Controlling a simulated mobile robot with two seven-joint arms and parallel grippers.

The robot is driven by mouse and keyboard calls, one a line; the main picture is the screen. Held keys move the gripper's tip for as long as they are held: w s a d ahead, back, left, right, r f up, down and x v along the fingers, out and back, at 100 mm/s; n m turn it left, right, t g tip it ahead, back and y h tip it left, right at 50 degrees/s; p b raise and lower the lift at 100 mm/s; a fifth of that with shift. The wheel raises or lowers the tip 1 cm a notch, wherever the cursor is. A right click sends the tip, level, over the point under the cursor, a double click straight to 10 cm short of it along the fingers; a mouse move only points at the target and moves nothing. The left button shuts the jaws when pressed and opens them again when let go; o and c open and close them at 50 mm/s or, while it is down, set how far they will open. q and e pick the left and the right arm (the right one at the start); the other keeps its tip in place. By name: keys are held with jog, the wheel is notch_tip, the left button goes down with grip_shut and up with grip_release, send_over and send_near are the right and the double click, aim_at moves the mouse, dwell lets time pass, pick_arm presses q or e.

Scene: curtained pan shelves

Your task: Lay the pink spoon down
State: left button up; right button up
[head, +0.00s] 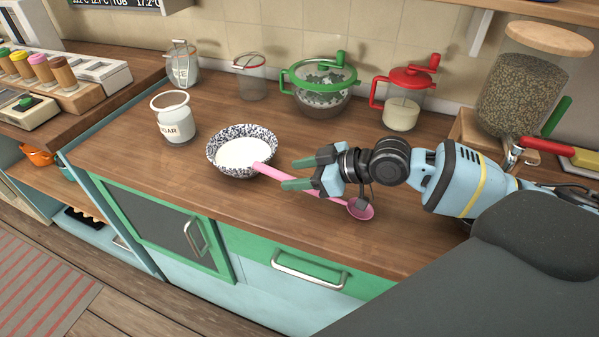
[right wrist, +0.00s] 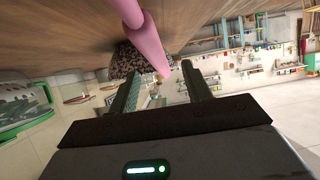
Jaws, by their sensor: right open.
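The pink spoon (head: 360,209) has its round head low at the right, by the counter's front edge. Its handle reaches left to the speckled bowl (head: 213,153), where its end overlaps the rim. I cannot tell whether it rests on the rim. My right gripper (head: 296,174) is open, fingers pointing left, and hides part of the handle. In the right wrist view, the open gripper (right wrist: 163,70) shows a gap between its fingers. The pink spoon (right wrist: 146,38) crosses above that gap, apparently not clamped. The speckled bowl (right wrist: 126,58) shows behind it. My left gripper is not in view.
The wooden counter (head: 150,185) is clear left of the bowl. A sugar jar (head: 175,119) stands behind left. Along the wall stand glass jars, a green-handled spinner (head: 322,92) and a red-lidded jug (head: 402,110). A large jar (head: 520,90) stands at the right.

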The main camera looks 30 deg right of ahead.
jog(key=shift+r, duration=0.15)
jog(key=shift+r, duration=0.3)
jog(key=r, duration=0.1)
jog(key=s+r, duration=0.1)
jog(key=shift+a+r, duration=0.2)
jog(key=shift+r, duration=0.15)
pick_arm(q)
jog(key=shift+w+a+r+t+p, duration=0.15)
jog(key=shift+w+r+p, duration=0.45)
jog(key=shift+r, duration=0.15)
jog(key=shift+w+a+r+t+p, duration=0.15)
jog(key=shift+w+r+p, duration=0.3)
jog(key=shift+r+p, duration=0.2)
pick_arm(e)
jog(key=s+a+r, duration=0.1)
jog(key=s+a, duration=0.5)
jog(key=s, duration=0.7)
jog(key=shift+s+a+r, duration=0.2)
jog(key=shift+s, duration=0.05)
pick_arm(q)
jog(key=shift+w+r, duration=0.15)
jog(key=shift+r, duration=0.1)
